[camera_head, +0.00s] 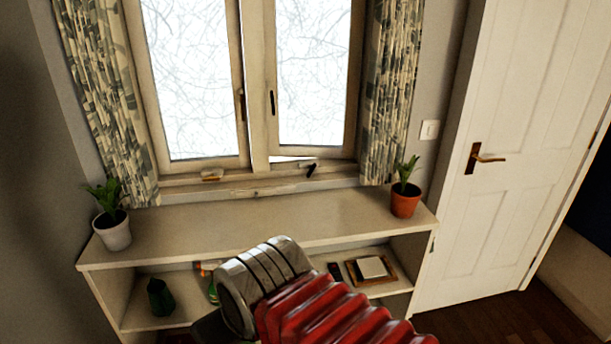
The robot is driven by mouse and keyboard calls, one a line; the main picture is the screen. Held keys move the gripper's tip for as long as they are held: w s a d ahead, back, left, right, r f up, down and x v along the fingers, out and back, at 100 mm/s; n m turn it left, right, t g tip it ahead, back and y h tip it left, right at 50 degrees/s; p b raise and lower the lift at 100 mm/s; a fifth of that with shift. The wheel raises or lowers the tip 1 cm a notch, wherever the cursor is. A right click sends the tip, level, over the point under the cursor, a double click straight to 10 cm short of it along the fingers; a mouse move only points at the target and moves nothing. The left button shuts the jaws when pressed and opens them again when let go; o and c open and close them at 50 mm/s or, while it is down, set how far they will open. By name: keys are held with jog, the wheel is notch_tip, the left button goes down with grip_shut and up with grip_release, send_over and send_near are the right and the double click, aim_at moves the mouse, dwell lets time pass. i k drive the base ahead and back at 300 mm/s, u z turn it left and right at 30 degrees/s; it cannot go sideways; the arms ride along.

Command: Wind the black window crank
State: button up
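The black window crank (311,170) is a small dark handle on the sill-level frame under the right window pane (312,75). The right pane's lower edge shows a bright gap, so it looks slightly ajar. My arm rises from the bottom of the picture, with a red ribbed sleeve and a silver ringed section. It is in front of the shelf, below and apart from the crank. No gripper fingers can be made out. A dark part at the arm's lower left is cut by the picture edge.
A low cream shelf unit (265,222) stands under the window. A white-potted plant (113,230) is at its left end and a terracotta-potted plant (405,200) at its right. Patterned curtains (105,90) hang at both sides. A white door (510,150) is at right. The shelf top's middle is clear.

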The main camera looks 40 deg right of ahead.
aim_at(311, 168)
jog(key=z, duration=0.25)
jog(key=i, duration=1)
jog(key=u, duration=0.25)
